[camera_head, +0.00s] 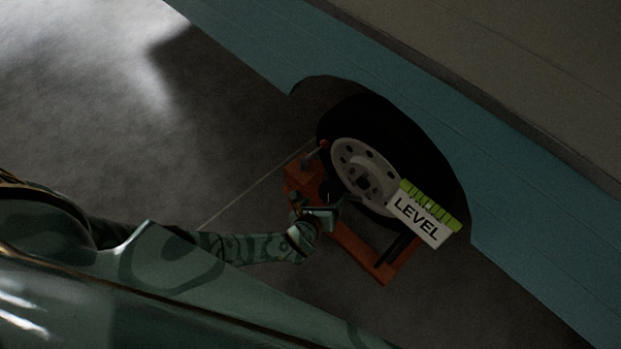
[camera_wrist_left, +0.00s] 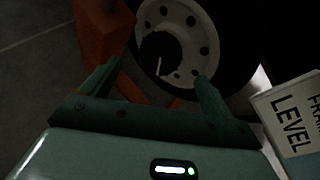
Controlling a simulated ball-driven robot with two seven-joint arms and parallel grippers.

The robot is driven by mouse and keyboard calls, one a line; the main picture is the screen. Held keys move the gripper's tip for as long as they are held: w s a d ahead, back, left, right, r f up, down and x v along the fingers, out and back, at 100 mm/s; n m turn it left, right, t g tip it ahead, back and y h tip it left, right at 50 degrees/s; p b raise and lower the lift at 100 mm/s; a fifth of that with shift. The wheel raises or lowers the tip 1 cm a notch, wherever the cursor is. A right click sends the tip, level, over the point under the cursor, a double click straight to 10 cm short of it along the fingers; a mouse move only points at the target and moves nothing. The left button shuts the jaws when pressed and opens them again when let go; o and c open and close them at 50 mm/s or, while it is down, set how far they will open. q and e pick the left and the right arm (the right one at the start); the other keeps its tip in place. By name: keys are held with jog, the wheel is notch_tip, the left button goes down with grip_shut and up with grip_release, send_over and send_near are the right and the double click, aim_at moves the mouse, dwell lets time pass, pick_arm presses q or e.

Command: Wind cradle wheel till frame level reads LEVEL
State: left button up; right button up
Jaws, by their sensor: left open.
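The orange cradle (camera_head: 378,268) sits on the floor at the tyre, and part of its orange body shows in the left wrist view (camera_wrist_left: 103,40). A dark round knob with a pale line, likely the cradle wheel (camera_wrist_left: 158,48), shows in front of the grey rim. The frame level (camera_head: 421,218) is a white plate lettered LEVEL with a green ticked strip; its bubble position is too small to tell. In the left wrist view its plate (camera_wrist_left: 292,115) is cut off. My left gripper (camera_head: 332,207) is open beside the cradle, its fingers apart (camera_wrist_left: 152,88) just short of the knob.
The black tyre (camera_head: 408,135) with its grey rim (camera_head: 357,161) fills the arch of the teal camper body (camera_head: 515,238). Bare grey floor (camera_head: 230,130) lies open to the left. A thin pale line crosses the floor toward the cradle.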

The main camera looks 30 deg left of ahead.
pick_arm(q)
jog(key=p+v, duration=0.3)
jog(key=v, duration=0.6)
jog(key=shift+s+p, duration=0.15)
jog(key=shift+p, duration=0.15)
pick_arm(e)
jog(key=r, duration=0.1)
jog(key=w+r, duration=0.1)
jog(key=r, duration=0.2)
jog(key=shift+w+r, duration=0.2)
jog(key=shift+w, duration=0.15)
pick_arm(q)
jog(key=shift+r, duration=0.1)
